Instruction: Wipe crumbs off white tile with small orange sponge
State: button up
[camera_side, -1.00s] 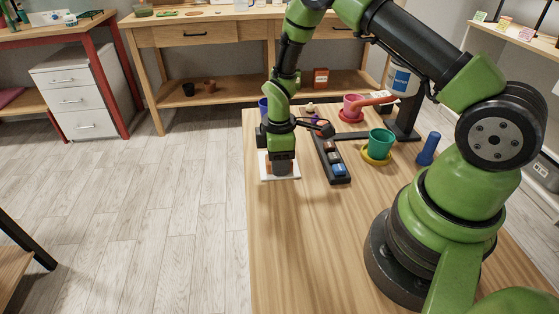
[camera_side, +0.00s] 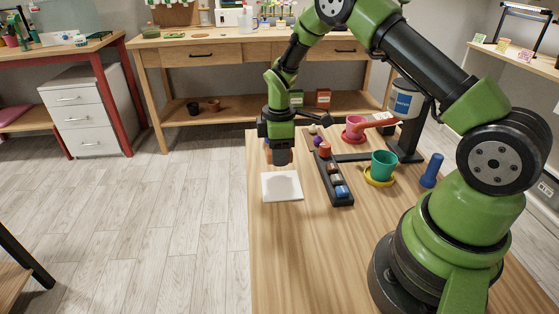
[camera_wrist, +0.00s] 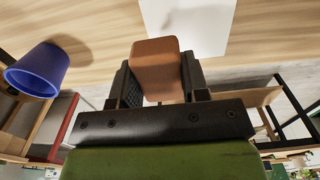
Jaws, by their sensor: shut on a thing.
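My gripper (camera_side: 282,158) is shut on the small orange sponge (camera_wrist: 158,65), which shows between the two fingers in the wrist view. In the side view the gripper hangs above the table, just behind the white tile (camera_side: 282,188); the sponge is mostly hidden there by the fingers. The tile lies flat near the table's left edge, and its upper face is in plain sight. It also shows in the wrist view (camera_wrist: 190,25), cut off by the top edge. I can make out no crumbs on it at this size.
A dark tray (camera_side: 338,192) with several small coloured items lies right of the tile. A blue pot (camera_wrist: 36,70) is near the gripper. The front table is clear.

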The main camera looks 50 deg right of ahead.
jog(key=shift+r, duration=1.8)
jog(key=shift+a, duration=0.1)
